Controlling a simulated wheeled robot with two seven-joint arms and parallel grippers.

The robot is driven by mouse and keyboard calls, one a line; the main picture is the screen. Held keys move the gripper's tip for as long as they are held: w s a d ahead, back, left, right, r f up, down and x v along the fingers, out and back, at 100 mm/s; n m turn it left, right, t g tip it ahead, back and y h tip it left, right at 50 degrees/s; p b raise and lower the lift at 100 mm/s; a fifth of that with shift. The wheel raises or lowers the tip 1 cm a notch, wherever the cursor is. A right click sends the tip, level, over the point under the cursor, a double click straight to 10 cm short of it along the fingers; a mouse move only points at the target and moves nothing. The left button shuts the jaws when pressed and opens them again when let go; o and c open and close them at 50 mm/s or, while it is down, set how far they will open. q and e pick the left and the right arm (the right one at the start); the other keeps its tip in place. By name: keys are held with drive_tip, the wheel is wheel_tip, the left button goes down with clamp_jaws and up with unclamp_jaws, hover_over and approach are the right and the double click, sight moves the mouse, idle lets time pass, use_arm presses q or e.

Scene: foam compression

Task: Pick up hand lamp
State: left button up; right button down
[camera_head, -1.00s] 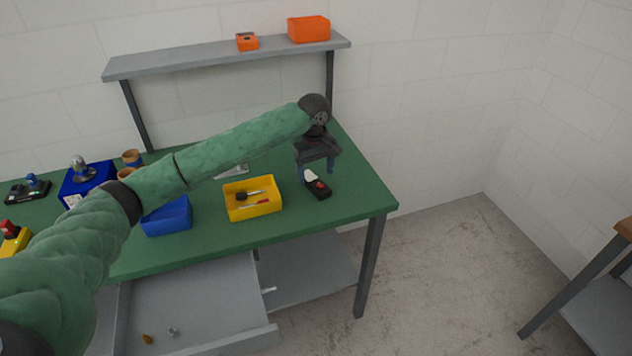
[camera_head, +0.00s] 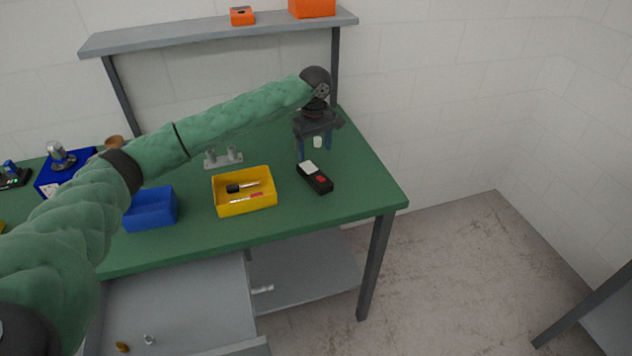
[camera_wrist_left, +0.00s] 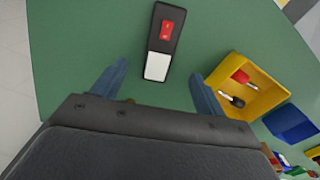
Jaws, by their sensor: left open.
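The hand lamp appears to be the black, boxy device with a red button and a white end (camera_head: 318,181), lying on the green bench near its right end. In the left wrist view the lamp (camera_wrist_left: 165,38) lies ahead of the fingers, its white end toward me, roughly centred between them. My left gripper (camera_head: 314,151) is open and empty, just behind and above the lamp, apart from it. Its two blue fingers (camera_wrist_left: 158,83) are spread wide in the wrist view. My right gripper is not in view.
A yellow bin (camera_head: 246,207) with tools stands left of the lamp, and a blue bin (camera_head: 151,214) beyond it. A small white piece (camera_head: 317,142) shows between the fingers in the head view. A grey shelf (camera_head: 200,35) runs above the bench's back. Bench around the lamp is clear.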

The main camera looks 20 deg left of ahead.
sight(315, 173)
use_arm(q)
drive_tip(key=shift+s+f+b, duration=0.1)
drive_tip(key=shift+f+b, duration=0.25)
drive_tip(key=shift+f, duration=0.35)
drive_tip(key=shift+f+p, duration=0.55)
drive_tip(key=shift+f, duration=0.75)
wheel_tip(315, 173, down, 3)
drive_tip(key=shift+f+p, duration=0.2)
drive_tip(key=shift+p, duration=0.85)
drive_tip(key=shift+f, duration=0.85)
drive_tip(key=c, duration=1.2)
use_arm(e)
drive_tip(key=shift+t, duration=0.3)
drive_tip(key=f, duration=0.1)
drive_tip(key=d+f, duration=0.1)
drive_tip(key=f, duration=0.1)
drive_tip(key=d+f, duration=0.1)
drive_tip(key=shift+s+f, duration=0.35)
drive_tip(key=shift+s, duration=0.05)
